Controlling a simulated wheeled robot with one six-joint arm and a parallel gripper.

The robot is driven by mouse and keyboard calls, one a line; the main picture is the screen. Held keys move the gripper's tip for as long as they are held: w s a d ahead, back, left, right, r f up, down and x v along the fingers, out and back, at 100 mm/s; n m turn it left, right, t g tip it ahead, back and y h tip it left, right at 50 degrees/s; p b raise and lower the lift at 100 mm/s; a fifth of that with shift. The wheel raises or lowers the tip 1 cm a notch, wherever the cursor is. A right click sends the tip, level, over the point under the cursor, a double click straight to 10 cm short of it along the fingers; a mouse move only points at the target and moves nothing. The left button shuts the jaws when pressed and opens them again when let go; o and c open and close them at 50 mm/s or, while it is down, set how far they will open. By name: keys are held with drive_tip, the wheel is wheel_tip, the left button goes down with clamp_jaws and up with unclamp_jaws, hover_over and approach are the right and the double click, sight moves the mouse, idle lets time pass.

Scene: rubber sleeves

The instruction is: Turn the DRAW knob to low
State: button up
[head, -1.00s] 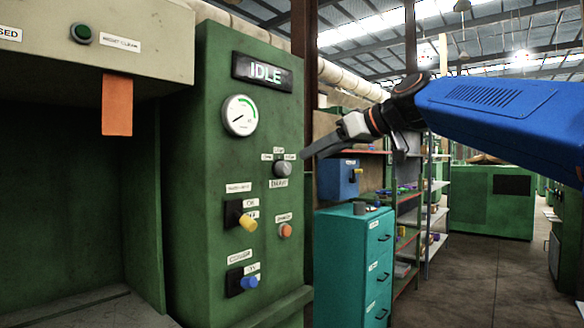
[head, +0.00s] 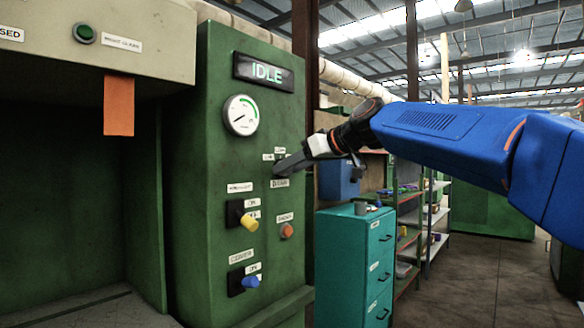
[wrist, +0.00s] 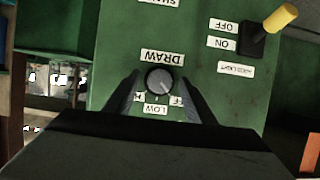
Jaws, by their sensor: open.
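The DRAW knob (wrist: 159,81) is a round grey knob on the green machine panel. In the wrist view, upside down, it has a DRAW label (wrist: 162,57) on one side and a LOW label (wrist: 155,110) opposite, with two partly hidden labels beside it. My gripper (wrist: 160,86) is open, with one dark finger on each side of the knob; I cannot tell whether either touches it. In the head view my gripper (head: 278,171) is at the panel and hides the knob.
The panel also has a gauge (head: 241,115), an IDLE display (head: 263,72), a yellow-handled switch (head: 249,222), an orange button (head: 286,230) and a blue-handled switch (head: 250,281). A teal drawer cabinet (head: 345,260) stands to the right, below my arm.

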drive_tip(key=c, duration=1)
drive_tip(key=shift+c, duration=0.2)
drive_tip(key=shift+w+d+f+m+g+y, duration=0.1)
drive_tip(key=shift+m+g+y, duration=0.65)
drive_tip(key=shift+m, duration=0.75)
drive_tip(key=shift+w+d+m+g+y, duration=0.1)
drive_tip(key=shift+m+g+y, duration=0.6)
drive_tip(key=shift+m, duration=0.8)
drive_tip(key=o, duration=1)
drive_tip(key=shift+o, duration=0.2)
